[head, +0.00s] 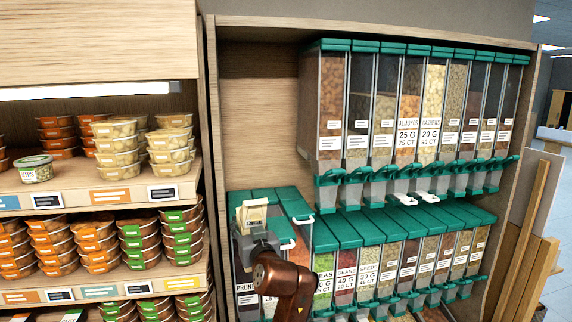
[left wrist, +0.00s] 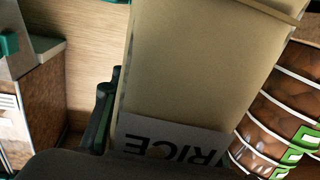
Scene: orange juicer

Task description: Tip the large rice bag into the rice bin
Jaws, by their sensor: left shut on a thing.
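The large rice bag (head: 251,211) is tan paper with a "RICE" label. It stands above the lower-left bins in the head view. It fills the middle of the left wrist view (left wrist: 200,70), where its label reads upside down. My left gripper (head: 256,234) is shut on the bag near its label. No grains are seen leaving the bag. I cannot tell which bin is the rice bin; the arm and bag hide part of the lower-left bins. My right gripper is not in view.
The lower row of green-lidded bins (head: 370,228) runs right of my arm. The upper row of dispensers (head: 410,110) overhangs it. A wooden divider (head: 213,150) stands left of the bag, beside shelves of stacked tubs (head: 98,240).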

